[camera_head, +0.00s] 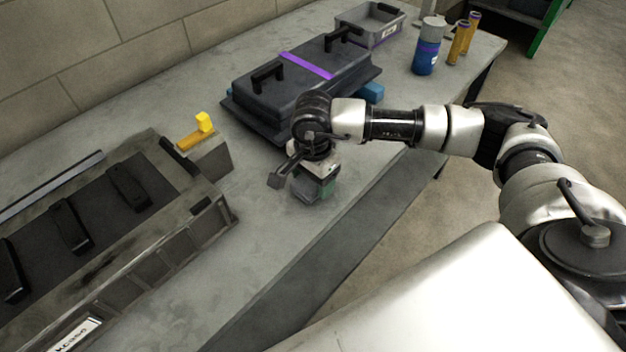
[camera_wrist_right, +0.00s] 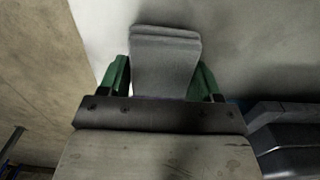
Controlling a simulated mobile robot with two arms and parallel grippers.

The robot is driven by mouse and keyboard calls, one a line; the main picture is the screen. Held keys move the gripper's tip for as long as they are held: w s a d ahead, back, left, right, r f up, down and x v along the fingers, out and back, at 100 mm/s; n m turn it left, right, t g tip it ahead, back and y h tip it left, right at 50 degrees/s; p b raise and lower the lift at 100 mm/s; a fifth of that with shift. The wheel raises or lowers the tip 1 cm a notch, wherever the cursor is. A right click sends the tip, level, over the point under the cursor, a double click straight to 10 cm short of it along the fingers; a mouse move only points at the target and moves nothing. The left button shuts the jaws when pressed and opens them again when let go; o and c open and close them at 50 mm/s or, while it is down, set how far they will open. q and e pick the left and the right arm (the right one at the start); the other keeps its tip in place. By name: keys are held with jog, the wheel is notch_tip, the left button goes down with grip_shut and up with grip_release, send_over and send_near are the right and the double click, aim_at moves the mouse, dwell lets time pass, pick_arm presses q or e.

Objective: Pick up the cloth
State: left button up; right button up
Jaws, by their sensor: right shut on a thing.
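The cloth is a grey folded pad in the right wrist view (camera_wrist_right: 166,62), between the two green fingers of my right gripper (camera_wrist_right: 162,78). In the head view my right gripper (camera_head: 318,189) points down at the bench (camera_head: 250,265), near its front edge, and is shut on the cloth. The cloth (camera_head: 303,190) shows there as a small grey patch beside the green finger, partly hidden by the gripper. I cannot tell whether it touches the bench top. My left gripper is not in view.
A black case (camera_head: 330,85) with a purple strip lies behind my right gripper. An engine block (camera_head: 120,235) fills the left, with a yellow part (camera_head: 204,122) near it. A grey bin (camera_head: 385,28), a blue bottle (camera_head: 426,58) and orange tubes (camera_head: 459,42) stand at the far end.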

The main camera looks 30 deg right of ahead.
notch_tip(320, 180, up, 3)
jog(key=shift+w+r, duration=0.1)
jog(key=w+d+r+b, duration=0.1)
jog(key=d+r+b, duration=0.1)
jog(key=d+r, duration=0.5)
jog(key=d, duration=0.4)
jog(key=shift+w+d, duration=0.25)
jog(key=shift+w, duration=0.1)
jog(key=shift+r, duration=0.1)
